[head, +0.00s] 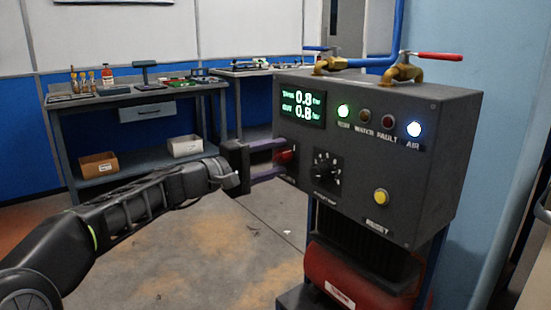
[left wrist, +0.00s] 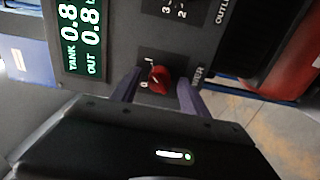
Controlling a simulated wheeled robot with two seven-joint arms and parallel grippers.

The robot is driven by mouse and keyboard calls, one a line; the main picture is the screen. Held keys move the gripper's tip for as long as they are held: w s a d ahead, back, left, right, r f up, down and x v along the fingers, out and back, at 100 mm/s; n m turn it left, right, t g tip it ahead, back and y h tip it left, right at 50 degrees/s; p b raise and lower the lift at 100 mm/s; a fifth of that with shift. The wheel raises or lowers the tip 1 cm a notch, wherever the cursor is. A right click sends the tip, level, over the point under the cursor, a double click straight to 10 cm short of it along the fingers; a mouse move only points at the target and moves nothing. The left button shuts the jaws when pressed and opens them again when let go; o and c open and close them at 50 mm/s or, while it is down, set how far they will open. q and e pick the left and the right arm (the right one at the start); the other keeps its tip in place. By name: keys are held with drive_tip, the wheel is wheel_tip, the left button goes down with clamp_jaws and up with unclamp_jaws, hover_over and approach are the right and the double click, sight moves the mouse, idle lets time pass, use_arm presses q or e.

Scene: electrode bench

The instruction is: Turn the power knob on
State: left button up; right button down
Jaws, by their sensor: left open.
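The red power knob (head: 284,157) sits on the front of the dark control box (head: 420,175), below the green display (head: 303,105). In the left wrist view the red knob (left wrist: 158,79) has marks 0 and I beside it; which mark it points to is hard to tell. My left gripper (head: 277,159) is open in front of the panel. Its two purple fingers reach to either side of the knob, with gaps visible in the left wrist view (left wrist: 160,84). My right gripper is not in view.
A black outlet dial (head: 327,168) is right of the power knob. A yellow reset button (head: 381,196) is lower right. Lamps line the upper panel, green and bluish-white ones lit. Red-handled valve piping (head: 405,70) tops the box. A red tank (head: 365,280) is below. A workbench (head: 140,95) stands behind.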

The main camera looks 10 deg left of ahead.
use_arm(q)
drive_tip(key=v, duration=0.7)
drive_tip(key=shift+s+a+p, duration=0.2)
drive_tip(key=shift+p, duration=0.15)
drive_tip(key=shift+w, duration=0.1)
